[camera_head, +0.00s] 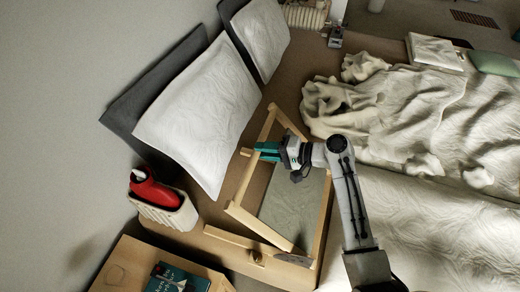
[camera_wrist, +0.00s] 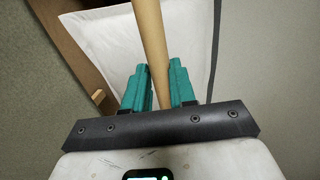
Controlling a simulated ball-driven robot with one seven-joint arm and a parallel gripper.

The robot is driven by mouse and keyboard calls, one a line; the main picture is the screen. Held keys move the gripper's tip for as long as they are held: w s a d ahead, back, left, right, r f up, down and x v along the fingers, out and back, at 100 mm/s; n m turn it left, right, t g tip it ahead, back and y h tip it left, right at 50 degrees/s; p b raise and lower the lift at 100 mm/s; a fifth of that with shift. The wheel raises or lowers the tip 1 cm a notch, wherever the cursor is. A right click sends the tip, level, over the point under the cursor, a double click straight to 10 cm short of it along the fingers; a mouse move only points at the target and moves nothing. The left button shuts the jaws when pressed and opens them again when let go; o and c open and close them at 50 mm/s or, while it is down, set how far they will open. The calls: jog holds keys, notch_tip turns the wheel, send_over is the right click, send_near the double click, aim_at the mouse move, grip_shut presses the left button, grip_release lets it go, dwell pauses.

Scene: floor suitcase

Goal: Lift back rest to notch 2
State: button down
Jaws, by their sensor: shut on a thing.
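My gripper (camera_head: 266,151) has teal fingers at the frame's left side bar. In the wrist view, my gripper (camera_wrist: 161,88) is shut on a round wooden bar (camera_wrist: 150,35), which runs between the two fingers. The notches cannot be made out; my arm hides part of the frame's right side.
A ribbed white bin (camera_head: 165,207) with a red bottle (camera_head: 155,188) and a wooden bedside table (camera_head: 125,268) with a book are near left.

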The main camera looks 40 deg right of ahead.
jog(key=shift+s+f, duration=0.2)
jog(key=c, duration=1.3)
grip_release()
jog(key=o, duration=0.4)
jog(key=shift+r, duration=0.1)
jog(key=shift+w, duration=0.1)
jog(key=shift+d, duration=0.15)
jog(key=b+v, duration=0.1)
jog(key=v, duration=0.9)
jog(key=shift+s+d+r+b, duration=0.1)
jog(key=shift+s+d+b, duration=0.1)
jog(key=shift+s+b, duration=0.15)
